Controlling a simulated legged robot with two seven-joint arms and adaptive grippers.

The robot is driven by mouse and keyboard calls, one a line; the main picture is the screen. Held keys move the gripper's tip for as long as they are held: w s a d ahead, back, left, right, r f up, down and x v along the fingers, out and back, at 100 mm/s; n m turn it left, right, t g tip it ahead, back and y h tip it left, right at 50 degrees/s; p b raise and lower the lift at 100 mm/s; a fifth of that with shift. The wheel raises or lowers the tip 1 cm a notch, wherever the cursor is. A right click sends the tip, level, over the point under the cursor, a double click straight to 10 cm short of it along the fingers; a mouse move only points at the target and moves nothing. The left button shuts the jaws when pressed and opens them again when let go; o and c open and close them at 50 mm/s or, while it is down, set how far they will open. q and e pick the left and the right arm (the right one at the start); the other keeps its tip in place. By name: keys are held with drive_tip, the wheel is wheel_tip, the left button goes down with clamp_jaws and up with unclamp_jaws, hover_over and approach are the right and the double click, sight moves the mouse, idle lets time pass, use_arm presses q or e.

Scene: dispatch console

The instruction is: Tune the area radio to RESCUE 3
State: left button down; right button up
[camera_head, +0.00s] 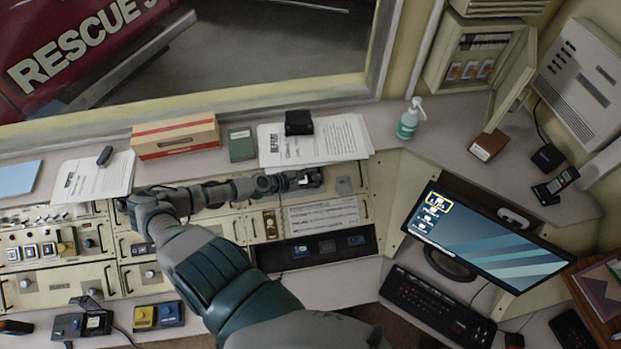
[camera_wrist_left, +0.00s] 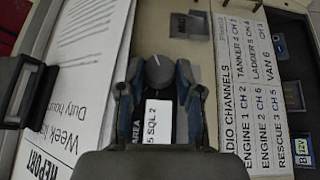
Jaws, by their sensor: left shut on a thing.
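My left gripper (camera_head: 309,178) is at the back of the console panel, its arm reaching up from the bottom. In the left wrist view the gripper (camera_wrist_left: 159,72) has its two fingers on either side of a dark grey round knob (camera_wrist_left: 158,70) with a light pointer line, and is shut on it. A white label (camera_wrist_left: 158,122) between the fingers reads in part "5 SQL 2"; the rest is hidden. The radio channels card (camera_wrist_left: 246,100) lists RESCUE 3 as CH 5; it also shows in the head view (camera_head: 322,216). My right gripper is not in view.
Papers (camera_head: 313,141) with a black box (camera_head: 298,122) lie on the shelf behind the gripper. A monitor (camera_head: 487,238) and keyboard (camera_head: 438,306) stand at right. A dark tray with small modules (camera_head: 327,246) sits below the card.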

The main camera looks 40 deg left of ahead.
use_arm(q)
drive_tip(key=shift+s+f, duration=0.15)
drive_tip(key=shift+f, duration=0.15)
drive_tip(key=c, duration=0.8)
unclamp_jaws()
drive_tip(key=shift+o, duration=0.3)
drive_tip(key=shift+w+a+f, duration=0.1)
drive_tip(key=shift+w+a, duration=0.1)
drive_tip(key=shift+w, duration=0.2)
drive_tip(key=shift+s+a+r, duration=0.1)
drive_tip(key=shift+s+r, duration=0.15)
drive_tip(key=shift+s, duration=0.3)
drive_tip(key=v, duration=1)
drive_tip(key=shift+s+a, duration=0.25)
drive_tip(key=shift+s, duration=0.05)
